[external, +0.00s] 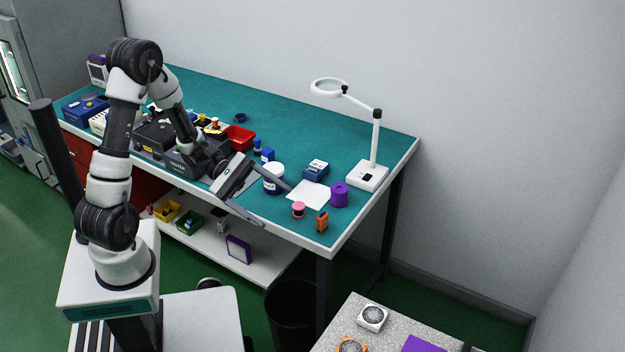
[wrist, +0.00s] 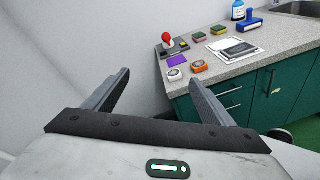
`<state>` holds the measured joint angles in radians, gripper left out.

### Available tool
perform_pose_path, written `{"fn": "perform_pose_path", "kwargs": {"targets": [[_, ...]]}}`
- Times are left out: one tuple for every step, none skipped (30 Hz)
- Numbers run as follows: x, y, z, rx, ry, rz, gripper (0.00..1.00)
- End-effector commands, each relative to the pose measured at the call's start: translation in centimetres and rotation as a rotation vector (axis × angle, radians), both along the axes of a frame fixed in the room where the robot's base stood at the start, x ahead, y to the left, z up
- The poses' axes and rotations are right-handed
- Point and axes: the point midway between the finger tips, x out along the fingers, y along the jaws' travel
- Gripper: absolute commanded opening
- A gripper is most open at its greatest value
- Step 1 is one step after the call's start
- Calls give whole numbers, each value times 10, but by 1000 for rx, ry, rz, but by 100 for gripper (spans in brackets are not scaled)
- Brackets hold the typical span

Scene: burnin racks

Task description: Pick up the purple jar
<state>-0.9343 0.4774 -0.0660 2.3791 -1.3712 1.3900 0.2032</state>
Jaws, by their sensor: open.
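A jar (external: 273,184) with a white lid and a dark purple-blue body stands on the teal bench top, partly hidden behind a finger of my gripper. A plain purple cylinder (external: 339,195), which looks like a spool, stands farther right near the lamp base. My gripper (external: 277,206) is open and empty, in front of the jar in the external view; I cannot tell the exact gap. In the wrist view my open fingers (wrist: 160,79) point toward another counter, and neither the jar nor the cylinder shows there.
A red bin (external: 239,138) is behind left. A grey counter (wrist: 238,65) stands apart.

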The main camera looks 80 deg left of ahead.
Motion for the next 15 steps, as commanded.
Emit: {"fn": "perform_pose_path", "kwargs": {"targets": [[6,36,-24,-105,4,149,77],[10,58,-34,-160,-3,239,77],[11,88,-49,-230,-13,360,77],[10,111,-61,-278,-19,450,77],[6,133,-73,-322,-27,540,77],[0,161,-90,-374,-38,653,77],[-7,181,-103,-408,-44,734,77],[-15,199,-116,-437,-50,810,77],[-26,219,-132,-471,-59,903,77],[-34,232,-143,-491,-63,965,77],[-42,243,-153,-508,-67,1020,77],[-52,255,-164,-528,-72,1082,77],[-58,263,-171,-539,-73,1120,77],[-63,268,-176,-547,-75,1150,77],[-68,273,-182,-554,-77,1181,77]]}}
